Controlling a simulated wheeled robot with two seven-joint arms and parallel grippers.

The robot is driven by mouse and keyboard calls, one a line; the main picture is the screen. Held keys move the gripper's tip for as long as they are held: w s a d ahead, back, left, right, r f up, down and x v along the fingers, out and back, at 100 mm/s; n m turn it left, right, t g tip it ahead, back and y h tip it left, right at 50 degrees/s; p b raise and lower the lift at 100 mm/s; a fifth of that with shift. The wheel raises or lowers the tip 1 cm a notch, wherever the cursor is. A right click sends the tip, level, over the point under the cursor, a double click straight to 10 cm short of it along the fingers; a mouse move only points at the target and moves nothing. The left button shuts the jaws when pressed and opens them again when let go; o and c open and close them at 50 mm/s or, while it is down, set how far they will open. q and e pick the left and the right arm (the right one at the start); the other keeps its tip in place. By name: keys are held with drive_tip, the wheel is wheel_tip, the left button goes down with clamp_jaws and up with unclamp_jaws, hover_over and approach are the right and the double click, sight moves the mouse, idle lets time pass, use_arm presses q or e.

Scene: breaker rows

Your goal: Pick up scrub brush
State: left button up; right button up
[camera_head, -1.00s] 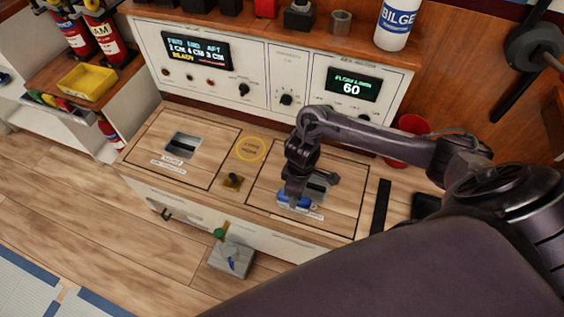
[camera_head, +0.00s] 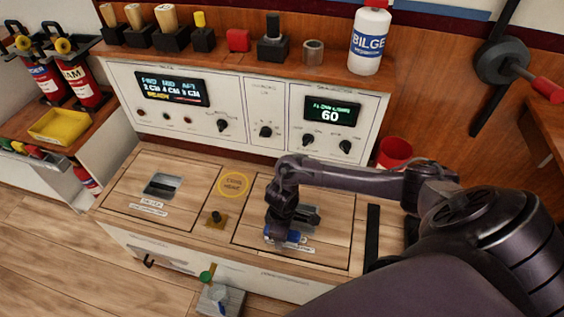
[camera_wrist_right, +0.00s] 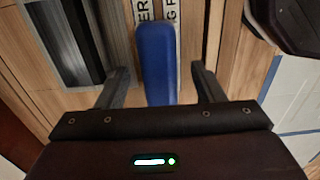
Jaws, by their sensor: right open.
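The scrub brush appears to be the blue object (camera_head: 292,237) on the right wooden hatch panel, partly hidden by my right gripper (camera_head: 279,229) in the head view. In the right wrist view its long blue body (camera_wrist_right: 156,52) lies between the two fingers of my right gripper (camera_wrist_right: 161,84). The fingers are open, one on each side, with a gap showing on both sides. Its bristles cannot be made out. My left gripper is not in view.
A dark recessed slot (camera_wrist_right: 72,40) lies beside the blue object. The control panel (camera_head: 265,95) rises behind the hatches, with a shelf holding a BILGE bottle (camera_head: 369,42) above. A red cup (camera_head: 394,152) stands behind my right forearm.

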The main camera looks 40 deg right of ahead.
drive_tip(key=c, duration=1.1)
